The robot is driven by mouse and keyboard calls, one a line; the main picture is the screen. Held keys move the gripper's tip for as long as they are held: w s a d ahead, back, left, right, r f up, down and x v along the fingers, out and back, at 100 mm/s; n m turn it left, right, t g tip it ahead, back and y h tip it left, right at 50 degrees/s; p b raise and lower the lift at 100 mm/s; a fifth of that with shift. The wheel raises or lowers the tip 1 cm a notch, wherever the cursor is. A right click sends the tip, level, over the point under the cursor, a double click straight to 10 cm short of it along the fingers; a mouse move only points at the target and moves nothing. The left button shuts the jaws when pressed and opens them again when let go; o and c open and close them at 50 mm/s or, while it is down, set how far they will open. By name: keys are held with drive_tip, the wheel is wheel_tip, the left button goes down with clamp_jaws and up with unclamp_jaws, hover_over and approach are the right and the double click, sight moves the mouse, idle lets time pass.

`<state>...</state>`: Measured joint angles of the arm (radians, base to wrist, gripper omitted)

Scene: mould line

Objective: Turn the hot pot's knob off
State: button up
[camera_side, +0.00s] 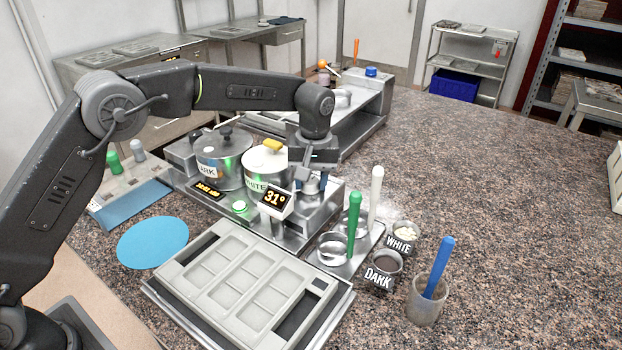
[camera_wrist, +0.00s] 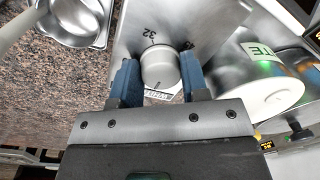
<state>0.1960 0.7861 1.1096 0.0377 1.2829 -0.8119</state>
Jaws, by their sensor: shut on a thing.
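The hot pot unit is a steel housing with two round pots, one labelled DARK (camera_side: 222,160) and one labelled WHITE (camera_side: 262,170). The WHITE pot also shows at the right of the wrist view (camera_wrist: 262,90). The knob (camera_wrist: 160,70) is a pale grey cylinder on a sloping steel panel (camera_wrist: 200,18), with a 32 mark beside it. My gripper (camera_side: 311,188) is at the right end of the housing. In the wrist view its blue fingers (camera_wrist: 159,78) are shut on opposite sides of the knob. In the side view the gripper hides the knob.
A display reading 31° (camera_side: 275,201) and a lit green button (camera_side: 239,206) are on the unit's front. A mould tray (camera_side: 240,285) lies in front. Green and white-handled tools (camera_side: 354,225) stand at right, near WHITE and DARK cups (camera_side: 386,265) and a blue-handled tool (camera_side: 438,265).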

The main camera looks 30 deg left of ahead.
sight(314, 181)
drive_tip(key=o, duration=0.9)
drive_tip(key=shift+o, duration=0.2)
wheel_tip(314, 181, up, 14)
drive_tip(key=shift+w+d, duration=0.2)
drive_tip(key=shift+d, duration=0.1)
drive_tip(key=shift+f, duration=0.1)
